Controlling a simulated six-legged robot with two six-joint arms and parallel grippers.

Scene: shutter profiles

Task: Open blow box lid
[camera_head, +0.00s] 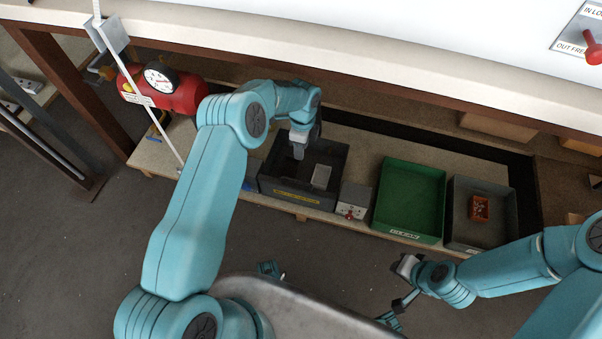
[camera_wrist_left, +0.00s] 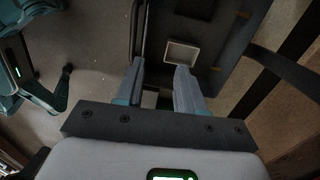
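A dark grey box with a yellow label strip (camera_head: 296,196) stands on the low shelf, and I take it for the blow box. I cannot tell a separate lid on it. A small pale rectangular piece (camera_head: 321,176) shows within its outline. A pale-framed square (camera_wrist_left: 181,53) shows on the dark box in the left wrist view. My right gripper (camera_head: 402,283) is open and empty, away from the box.
A small white box with a red knob (camera_head: 352,201) stands right of the dark box. A red air tank (camera_head: 178,95) stands left. The bench (camera_head: 330,50) overhangs the shelf.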

